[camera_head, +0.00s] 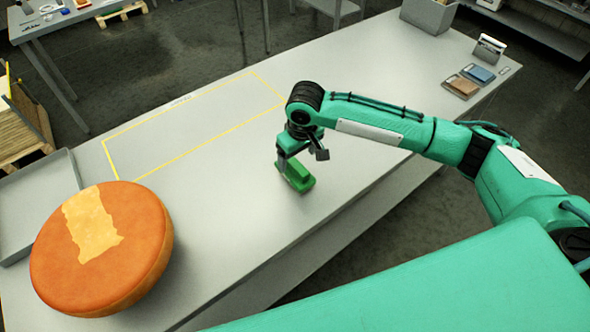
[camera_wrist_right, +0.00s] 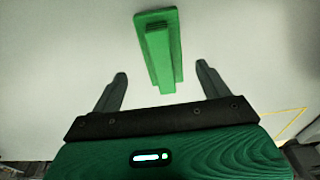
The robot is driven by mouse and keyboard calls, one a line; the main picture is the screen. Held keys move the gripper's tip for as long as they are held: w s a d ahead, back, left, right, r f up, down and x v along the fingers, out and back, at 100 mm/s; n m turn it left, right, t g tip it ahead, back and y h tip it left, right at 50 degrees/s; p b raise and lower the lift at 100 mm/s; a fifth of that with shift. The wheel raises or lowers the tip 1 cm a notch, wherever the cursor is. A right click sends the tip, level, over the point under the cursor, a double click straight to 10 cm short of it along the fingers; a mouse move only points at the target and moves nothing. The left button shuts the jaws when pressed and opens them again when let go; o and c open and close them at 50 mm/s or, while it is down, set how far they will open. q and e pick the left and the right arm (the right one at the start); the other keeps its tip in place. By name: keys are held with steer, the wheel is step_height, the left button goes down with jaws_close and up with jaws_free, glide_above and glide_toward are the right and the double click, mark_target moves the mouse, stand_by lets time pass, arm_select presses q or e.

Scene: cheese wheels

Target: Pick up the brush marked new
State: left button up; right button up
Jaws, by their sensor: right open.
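A green brush (camera_head: 300,179) lies on the grey table (camera_head: 225,205), near the middle of the head view. No label can be read on it. In the right wrist view the brush (camera_wrist_right: 170,35) shows as a green block with a raised grip along it. My right gripper (camera_head: 294,165) is right over the brush, pointing down. Its two fingers (camera_wrist_right: 161,75) are apart, with the near end of the brush showing between them; I cannot tell how much height separates them. My left gripper is not in view.
An orange cheese wheel (camera_head: 140,245) with a pale bare strip stands at the lower left, by a grey tray (camera_head: 40,200). A yellow outline (camera_head: 150,128) marks bare table. Brown and blue pads (camera_head: 470,80) and a small stand (camera_head: 489,48) are at the far right.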

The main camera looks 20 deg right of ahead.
mark_target(295, 163)
steer(key=shift+f, duration=0.6)
steer(key=shift+w+a+f+p, duration=0.1)
steer(key=shift+f+p, duration=0.25)
steer(key=f, duration=0.1)
steer(key=f+p, duration=0.1)
steer(key=f, duration=0.1)
steer(key=shift+w+a+f, duration=0.2)
steer(key=shift+f, duration=0.5)
steer(key=shift+c, duration=0.2)
steer(key=c, duration=1.1)
steer(key=shift+r, duration=0.15)
step_height(295, 163, up, 20)
steer(key=b, duration=0.3)
